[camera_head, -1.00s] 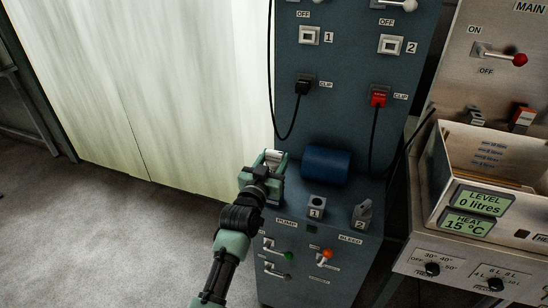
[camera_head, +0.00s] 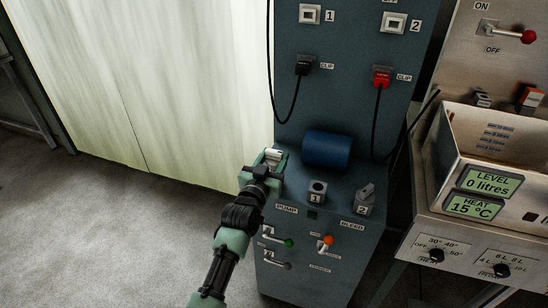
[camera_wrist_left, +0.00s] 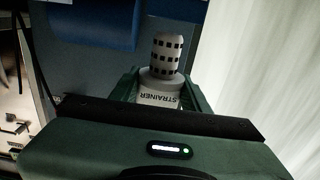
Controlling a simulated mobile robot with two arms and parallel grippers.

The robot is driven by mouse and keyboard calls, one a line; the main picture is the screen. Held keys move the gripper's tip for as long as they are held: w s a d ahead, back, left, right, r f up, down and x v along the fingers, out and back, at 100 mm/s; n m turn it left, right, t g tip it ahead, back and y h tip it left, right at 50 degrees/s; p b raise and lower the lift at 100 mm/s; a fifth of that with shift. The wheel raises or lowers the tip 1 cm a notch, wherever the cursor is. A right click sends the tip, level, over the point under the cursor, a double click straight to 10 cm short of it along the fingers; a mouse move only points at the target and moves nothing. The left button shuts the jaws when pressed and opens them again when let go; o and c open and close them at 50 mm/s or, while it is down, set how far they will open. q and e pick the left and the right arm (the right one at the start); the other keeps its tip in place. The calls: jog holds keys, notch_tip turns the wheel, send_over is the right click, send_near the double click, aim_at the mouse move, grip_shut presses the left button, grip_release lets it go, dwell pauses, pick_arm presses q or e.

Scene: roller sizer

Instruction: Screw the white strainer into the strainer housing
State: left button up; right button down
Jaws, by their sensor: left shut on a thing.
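The white strainer (camera_wrist_left: 166,62) is a cylinder with rows of dark square holes and a base lettered STRAINER. My left gripper (camera_head: 274,157) is shut on it, with the base between the fingers in the left wrist view (camera_wrist_left: 158,92). In the head view only a small pale part of the strainer (camera_head: 274,154) shows at the fingers. The blue cylinder (camera_head: 327,151), which may be the strainer housing, lies on its side on the panel's ledge, just right of my gripper. The strainer is apart from it. Any opening on its left end is hidden. My right gripper is out of view.
Two grey blocks marked 1 (camera_head: 317,191) and 2 (camera_head: 364,199) stand on the ledge. Below are pump and bleed levers (camera_head: 327,242). A black cable hangs at each side. A metal tank (camera_head: 490,160) stands right; open floor lies left.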

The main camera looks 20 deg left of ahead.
pick_arm(q)
jog(key=shift+p, duration=0.7)
dwell(1.3)
jog(key=shift+f+b, duration=0.35)
jog(key=shift+f, duration=0.1)
jog(key=shift+f+b, duration=1.65)
jog(key=shift+f, duration=0.75)
jog(key=o, duration=1.5)
jog(key=shift+c, duration=0.2)
jog(key=shift+s, duration=0.1)
jog(key=s, duration=0.7)
jog(key=shift+s+a, duration=0.15)
jog(key=shift+s, duration=0.2)
